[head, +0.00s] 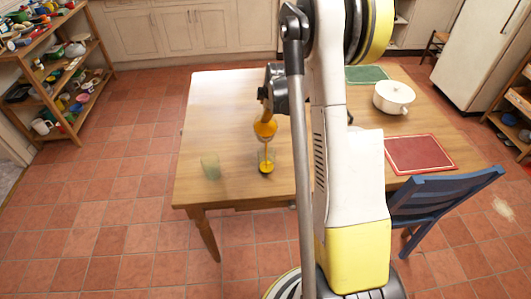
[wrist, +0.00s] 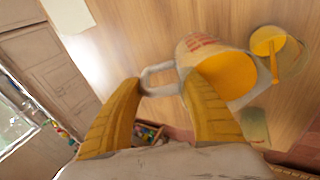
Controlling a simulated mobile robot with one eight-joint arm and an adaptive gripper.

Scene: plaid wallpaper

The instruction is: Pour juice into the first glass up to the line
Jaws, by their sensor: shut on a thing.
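My gripper (wrist: 162,88) is shut on the handle of a juice jug (wrist: 197,46) in the wrist view. The jug is tilted, with orange juice in its mouth. In the head view the jug (head: 265,129) hangs above a glass (head: 266,160) near the table's front edge. A thin orange stream runs down from the jug into this glass. Juice shows in the glass's lower part; a line on it cannot be made out. A second glass (head: 210,168), greenish and seemingly empty, stands to the left, and also shows in the wrist view (wrist: 255,124). My gripper's fingers are partly hidden in the head view.
A blue chair (head: 440,205) stands at the front right.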

